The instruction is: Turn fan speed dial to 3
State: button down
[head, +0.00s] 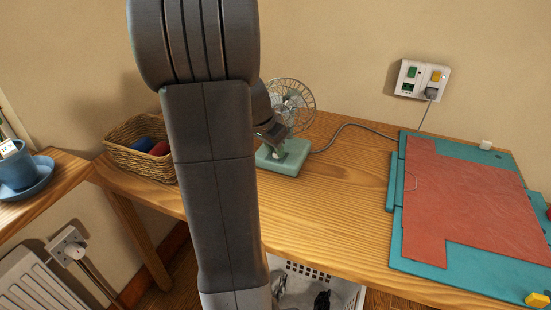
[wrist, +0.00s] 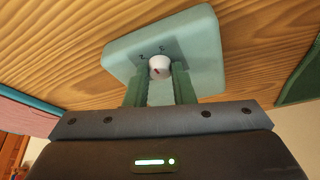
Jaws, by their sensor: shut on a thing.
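The small fan (head: 293,103) stands on the wooden table, with a wire cage and a pale green base (head: 285,158). In the wrist view the base (wrist: 205,55) fills the upper middle, with a white round speed dial (wrist: 159,66) on it. Dark markings sit on the base above the dial, too small to read surely. My gripper (wrist: 161,76) is shut on the dial, one green finger on each side. In the head view my arm hides the dial and part of the fan.
A wicker basket (head: 129,160) with blue and red things stands left of the fan. A grey cord (head: 350,126) runs from the fan toward a wall socket (head: 421,79). A red sheet on a teal board (head: 397,225) lies at the right. The table (head: 340,205) before the fan is clear.

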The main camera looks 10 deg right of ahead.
jog(key=shift+w+m+g+h+b, duration=0.15)
jog(key=shift+m+g+b, duration=0.2)
jog(key=shift+m, duration=0.45)
jog(key=shift+m+g+h+b, duration=0.2)
jog(key=shift+m+b, duration=0.25)
jog(key=shift+m, duration=0.35)
jog(key=c, duration=1.2)
grip_release()
jog(key=shift+c, duration=0.2)
jog(key=shift+a, duration=0.1)
jog(key=p+v, duration=0.2)
jog(key=v, duration=1.1)
jog(key=shift+r, duration=0.45)
jog(key=shift+w, duration=0.15)
